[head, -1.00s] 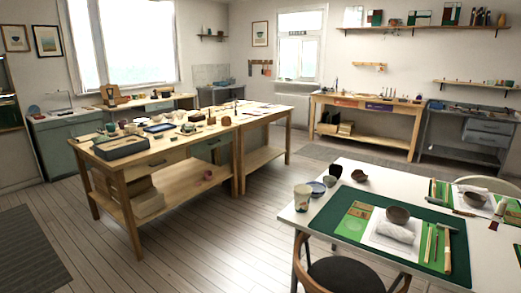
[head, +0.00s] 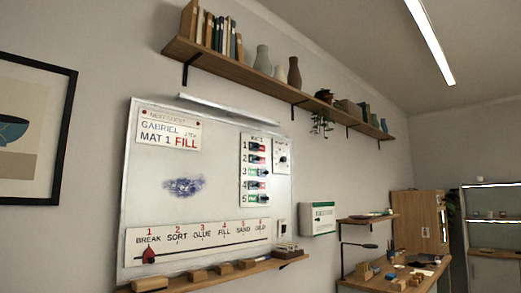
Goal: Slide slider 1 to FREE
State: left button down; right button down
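The slider panel (head: 255,136) is a white plate on the right part of the whiteboard (head: 216,150). It has several numbered rows, each with a small dark slider and red or green patches. Slider 1 (head: 257,147) is in the top row, beside the number 1. The row is too small to read which word or side it is set to. Neither of my grippers shows in the head view.
A smaller plate with a dark knob (head: 282,159) is right of the slider panel. A stage strip (head: 200,238) with a red pointer (head: 149,256) at BREAK runs below. A wooden ledge (head: 225,272) holds several blocks. A high shelf (head: 270,82) and a framed picture (head: 33,130) are nearby.

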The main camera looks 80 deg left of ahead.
aim_at(253, 145)
jog(key=j+u, duration=0.1)
jog(key=u, duration=3.05)
jog(key=i+l+u, duration=0.35)
jog(key=l, duration=0.3)
jog(key=i+l+u, duration=0.2)
jog(key=l, duration=0.15)
jog(key=l+u, duration=0.15)
jog(key=l, duration=0.2)
